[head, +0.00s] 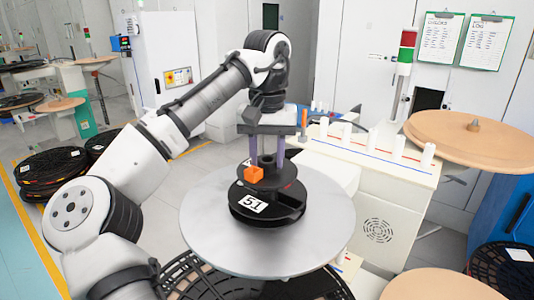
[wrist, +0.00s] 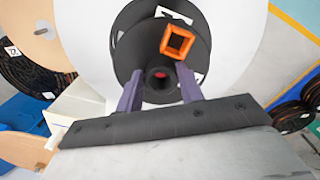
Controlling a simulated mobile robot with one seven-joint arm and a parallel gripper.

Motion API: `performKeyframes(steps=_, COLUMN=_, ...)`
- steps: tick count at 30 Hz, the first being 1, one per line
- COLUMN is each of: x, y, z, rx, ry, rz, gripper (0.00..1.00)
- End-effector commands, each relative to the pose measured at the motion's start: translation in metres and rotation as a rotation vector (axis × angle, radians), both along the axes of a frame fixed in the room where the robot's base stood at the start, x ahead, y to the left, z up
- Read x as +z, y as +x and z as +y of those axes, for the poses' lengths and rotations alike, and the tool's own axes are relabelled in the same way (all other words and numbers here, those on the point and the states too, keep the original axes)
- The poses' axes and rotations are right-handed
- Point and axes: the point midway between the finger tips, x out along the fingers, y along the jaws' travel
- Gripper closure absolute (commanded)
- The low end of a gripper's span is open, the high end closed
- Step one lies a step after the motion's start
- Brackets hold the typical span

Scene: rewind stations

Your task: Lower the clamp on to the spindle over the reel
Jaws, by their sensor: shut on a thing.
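The clamp (head: 283,172), a black disc with an orange block (head: 254,174) on it, is over the black reel (head: 268,217) marked 51. The reel lies on a round silver table. My gripper (head: 266,162) points down with its purple fingers at the clamp's hub, shut on it. In the wrist view the fingers (wrist: 160,84) stand either side of the dark hub, and a red spot (wrist: 159,74) shows inside its opening. The spindle is otherwise hidden. Whether the clamp touches the reel cannot be told.
A cream cabinet (head: 385,205) with several white pegs stands to the right, and a signal tower (head: 403,65) behind it. Wooden round tables (head: 470,150) are at the right. More black reels (head: 50,172) lie on the floor at left. The silver table (head: 325,225) has bare room around the reel.

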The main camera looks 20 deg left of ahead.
Motion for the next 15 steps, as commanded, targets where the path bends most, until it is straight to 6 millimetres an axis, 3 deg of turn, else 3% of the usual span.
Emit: performKeyframes(steps=15, x=-0.013, y=0.000, z=0.000, rx=0.000, ry=-0.001, rz=0.000, gripper=0.99)
